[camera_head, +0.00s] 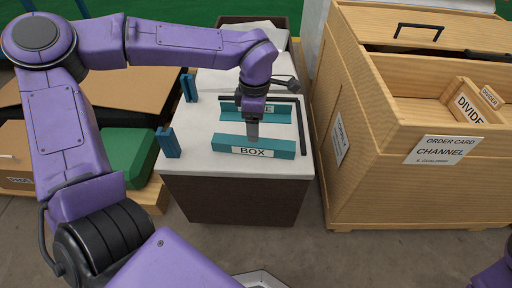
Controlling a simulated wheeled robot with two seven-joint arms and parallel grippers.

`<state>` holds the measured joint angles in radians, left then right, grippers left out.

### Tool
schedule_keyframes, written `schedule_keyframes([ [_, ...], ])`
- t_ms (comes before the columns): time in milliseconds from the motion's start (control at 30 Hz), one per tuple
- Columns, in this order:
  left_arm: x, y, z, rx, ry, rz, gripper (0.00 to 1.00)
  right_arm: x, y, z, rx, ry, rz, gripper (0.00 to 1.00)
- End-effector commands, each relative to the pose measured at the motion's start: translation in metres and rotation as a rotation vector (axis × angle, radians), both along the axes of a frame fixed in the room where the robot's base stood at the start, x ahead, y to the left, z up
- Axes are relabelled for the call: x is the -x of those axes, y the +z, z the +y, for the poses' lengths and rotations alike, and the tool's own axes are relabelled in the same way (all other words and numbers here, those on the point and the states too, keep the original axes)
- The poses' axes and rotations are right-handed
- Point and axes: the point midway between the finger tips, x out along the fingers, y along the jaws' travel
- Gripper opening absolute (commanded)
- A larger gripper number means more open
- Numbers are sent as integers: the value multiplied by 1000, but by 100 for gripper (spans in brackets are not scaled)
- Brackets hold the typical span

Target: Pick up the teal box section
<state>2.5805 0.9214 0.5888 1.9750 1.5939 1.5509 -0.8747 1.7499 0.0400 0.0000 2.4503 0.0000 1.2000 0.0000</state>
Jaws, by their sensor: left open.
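The teal box section (284,150), a long bar with a white "BOX" label, lies near the front of the white worktop. My left gripper (253,138) points down at the middle of the box section, with its fingertips at the bar's upper edge. It is open. I cannot tell whether the fingers straddle the bar or touch it. Behind it lies a second teal piece (279,113), whose label is partly hidden by the gripper. At the lower right edge a bit of purple arm shows; my right gripper is out of view.
Two blue upright blocks (168,142) (189,88) stand along the worktop's left side. A black rail (303,130) runs along the right. A wooden crate (345,120) labelled "ORDER CARD CHANNEL" stands to the right. A green box (128,157) lies to the left.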

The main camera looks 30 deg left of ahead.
Motion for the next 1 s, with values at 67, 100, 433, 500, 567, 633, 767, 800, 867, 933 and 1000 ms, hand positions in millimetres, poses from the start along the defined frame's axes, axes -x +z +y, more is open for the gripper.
schedule_keyframes([
  [67,1,-21,1,0,1,4,72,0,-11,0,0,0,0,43],
  [100,1,-27,1,0,0,4,72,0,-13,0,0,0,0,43],
  [433,4,-79,2,-2,-3,3,72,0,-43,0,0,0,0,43],
  [500,3,-83,2,-1,-2,0,72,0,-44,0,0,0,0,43],
  [567,3,-82,2,-1,-1,0,72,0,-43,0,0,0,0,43],
  [633,3,-81,2,-1,-1,0,72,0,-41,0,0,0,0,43],
  [767,3,-81,2,-1,-1,0,50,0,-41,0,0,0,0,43],
  [800,3,-81,2,-1,-1,0,37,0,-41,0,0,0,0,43],
  [867,3,-81,2,-1,-1,0,17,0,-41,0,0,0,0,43],
  [933,3,-80,2,0,-2,-1,5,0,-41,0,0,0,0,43],
  [1000,3,-80,2,0,-2,-1,5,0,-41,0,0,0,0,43],
])
